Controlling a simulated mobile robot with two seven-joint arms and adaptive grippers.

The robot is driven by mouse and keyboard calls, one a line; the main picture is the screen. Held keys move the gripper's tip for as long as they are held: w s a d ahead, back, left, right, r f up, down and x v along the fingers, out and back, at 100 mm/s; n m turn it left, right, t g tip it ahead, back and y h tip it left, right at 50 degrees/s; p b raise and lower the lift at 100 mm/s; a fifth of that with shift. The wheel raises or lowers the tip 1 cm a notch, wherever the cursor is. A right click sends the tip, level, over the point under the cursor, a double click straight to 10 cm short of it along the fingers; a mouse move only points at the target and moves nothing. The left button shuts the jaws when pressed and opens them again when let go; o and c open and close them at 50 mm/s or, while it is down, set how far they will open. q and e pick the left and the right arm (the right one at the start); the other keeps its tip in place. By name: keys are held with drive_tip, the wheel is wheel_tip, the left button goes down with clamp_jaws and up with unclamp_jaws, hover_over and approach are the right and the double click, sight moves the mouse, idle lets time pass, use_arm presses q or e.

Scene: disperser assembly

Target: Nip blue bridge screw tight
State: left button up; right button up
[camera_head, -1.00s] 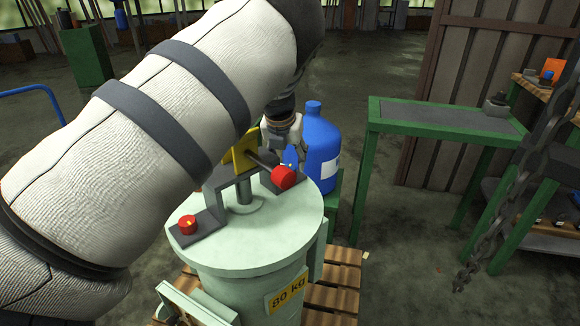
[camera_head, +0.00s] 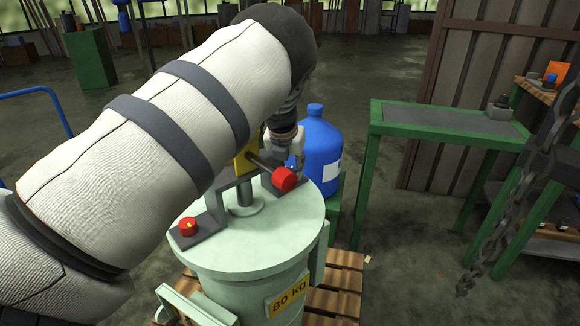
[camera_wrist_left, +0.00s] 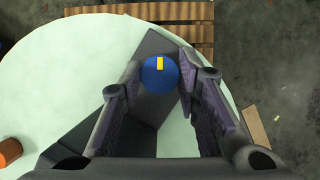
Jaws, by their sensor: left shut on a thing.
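The blue bridge screw (camera_wrist_left: 160,74) shows from above in the left wrist view, a round blue head with a yellow mark. It stands on the dark grey bridge (camera_wrist_left: 160,108), which spans the pale green drum lid (camera_wrist_left: 50,80). My left gripper (camera_wrist_left: 159,72) has a finger on each side of the head and is shut on it. My right gripper is not in view.
A red knob (camera_head: 285,179) on a rod sticks out from a yellow block (camera_head: 244,160) above the bridge. A blue bottle (camera_head: 320,150) stands close behind the gripper. A green bench (camera_head: 440,117) and a hanging chain (camera_head: 497,235) are to the right.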

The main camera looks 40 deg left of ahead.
use_arm(q)
drive_tip(key=shift+r+m+h+p, duration=0.2)
drive_tip(key=shift+m+h+p, duration=0.35)
drive_tip(key=shift+m, duration=0.65)
drive_tip(key=shift+a+f+m+t+h, duration=0.1)
drive_tip(key=shift+m+t+h, duration=0.2)
drive_tip(key=shift+m, duration=0.5)
drive_tip(key=shift+f+m+h+p, duration=0.1)
drive_tip(key=shift+m+h+p, duration=0.35)
drive_tip(key=shift+m, duration=0.65)
drive_tip(key=shift+a+m+h, duration=0.1)
drive_tip(key=shift+m+h, duration=0.3)
drive_tip(key=shift+m, duration=0.8)
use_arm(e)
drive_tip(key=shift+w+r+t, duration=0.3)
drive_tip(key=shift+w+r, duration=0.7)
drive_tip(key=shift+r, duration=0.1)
use_arm(q)
drive_tip(key=shift+f, duration=0.1)
drive_tip(key=o, duration=1.2)
drive_tip(key=shift+c, duration=0.2)
drive_tip(key=shift+r, duration=0.2)
